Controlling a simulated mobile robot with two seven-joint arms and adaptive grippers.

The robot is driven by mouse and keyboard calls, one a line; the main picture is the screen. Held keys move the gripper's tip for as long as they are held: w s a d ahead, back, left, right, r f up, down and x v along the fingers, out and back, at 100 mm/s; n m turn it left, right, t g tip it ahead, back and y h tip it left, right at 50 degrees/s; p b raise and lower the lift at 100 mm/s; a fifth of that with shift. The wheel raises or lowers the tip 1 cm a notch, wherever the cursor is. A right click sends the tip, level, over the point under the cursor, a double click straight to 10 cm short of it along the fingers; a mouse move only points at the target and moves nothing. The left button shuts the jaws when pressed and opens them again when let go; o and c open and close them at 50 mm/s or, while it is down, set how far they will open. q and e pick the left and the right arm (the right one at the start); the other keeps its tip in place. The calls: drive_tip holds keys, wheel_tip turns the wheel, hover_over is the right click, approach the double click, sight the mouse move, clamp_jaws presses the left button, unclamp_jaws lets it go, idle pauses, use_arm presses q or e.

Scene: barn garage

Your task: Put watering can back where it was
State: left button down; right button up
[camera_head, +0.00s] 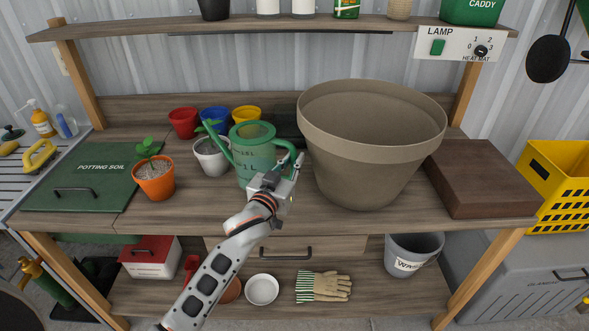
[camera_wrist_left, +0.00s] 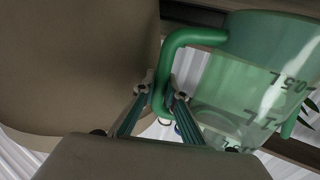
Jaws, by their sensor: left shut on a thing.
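The green watering can (camera_head: 252,152) is upright at the middle of the potting bench (camera_head: 240,215), with its spout toward the left. My left gripper (camera_head: 284,172) is at the can's right side, shut on its handle. In the left wrist view the fingers (camera_wrist_left: 161,100) close around the green handle (camera_wrist_left: 163,65), and the can's marked, see-through body (camera_wrist_left: 270,85) is on the right. I cannot tell whether the can's base touches the bench. My right gripper is not in view.
A large beige pot (camera_head: 365,150) stands close to the right of the gripper. Red (camera_head: 184,123), blue (camera_head: 215,116) and yellow (camera_head: 246,113) pots stand behind. The front edge is mostly clear.

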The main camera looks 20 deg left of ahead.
use_arm(q)
drive_tip(key=shift+w+r, duration=0.15)
drive_tip(key=shift+w, duration=0.15)
drive_tip(key=shift+f, duration=1.75)
drive_tip(key=shift+f+b, duration=0.15)
drive_tip(key=shift+b, duration=0.2)
drive_tip(key=c, duration=2.2)
unclamp_jaws()
drive_tip(key=shift+f, duration=0.15)
drive_tip(key=shift+o, duration=0.8)
drive_tip(key=shift+d, duration=0.1)
